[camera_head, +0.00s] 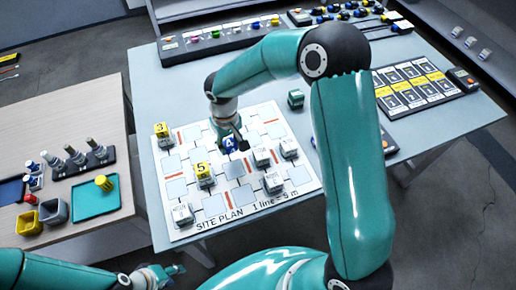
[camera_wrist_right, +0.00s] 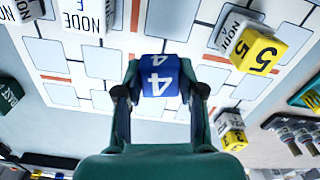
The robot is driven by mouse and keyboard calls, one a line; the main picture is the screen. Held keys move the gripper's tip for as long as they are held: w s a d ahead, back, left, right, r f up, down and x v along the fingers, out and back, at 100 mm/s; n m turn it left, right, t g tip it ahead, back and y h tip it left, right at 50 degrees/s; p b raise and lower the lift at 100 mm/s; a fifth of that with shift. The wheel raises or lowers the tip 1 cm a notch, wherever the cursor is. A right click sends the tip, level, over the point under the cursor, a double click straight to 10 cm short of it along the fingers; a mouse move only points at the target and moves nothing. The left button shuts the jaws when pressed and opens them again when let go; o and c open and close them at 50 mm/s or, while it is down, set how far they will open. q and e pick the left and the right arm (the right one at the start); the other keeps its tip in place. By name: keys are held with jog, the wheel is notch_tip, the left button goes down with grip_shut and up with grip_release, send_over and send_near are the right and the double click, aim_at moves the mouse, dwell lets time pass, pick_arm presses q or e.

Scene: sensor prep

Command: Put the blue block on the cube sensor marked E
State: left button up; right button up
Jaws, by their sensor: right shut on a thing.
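The blue block marked 4 (camera_head: 229,145) is between the fingers of my right gripper (camera_head: 229,138), low over the site plan (camera_head: 213,205). In the right wrist view, the gripper (camera_wrist_right: 160,95) is shut on the blue block (camera_wrist_right: 161,76); whether it touches the board is unclear. A white cube sensor reading NODE E (camera_wrist_right: 85,20) stands up and left of the block there, cut by the top edge, with no block on it. In the head view it appears to be the cube (camera_head: 262,157) just right of the gripper. My left gripper (camera_head: 168,272) is at the bottom left.
White cubes bear the yellow 5 block (camera_head: 202,169) and the yellow 3 block (camera_head: 161,129). More white cubes (camera_head: 273,181) (camera_head: 289,147) (camera_head: 182,213) stand on the plan. A green cube (camera_head: 296,98) is behind. A teal tray (camera_head: 95,198) lies on the left table.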

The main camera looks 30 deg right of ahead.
jog(key=shift+a, duration=0.1)
jog(key=shift+r, duration=0.1)
jog(key=shift+w+d+r, duration=0.1)
jog(key=shift+d+r, duration=0.15)
jog(key=shift+r, duration=0.1)
jog(key=d+r+m+b, duration=0.1)
jog(key=d+r+b, duration=0.25)
jog(key=r, duration=0.45)
jog(key=m+b, duration=0.2)
send_near(262, 153)
notch_tip(262, 153, down, 7)
jog(key=shift+w+f, duration=0.1)
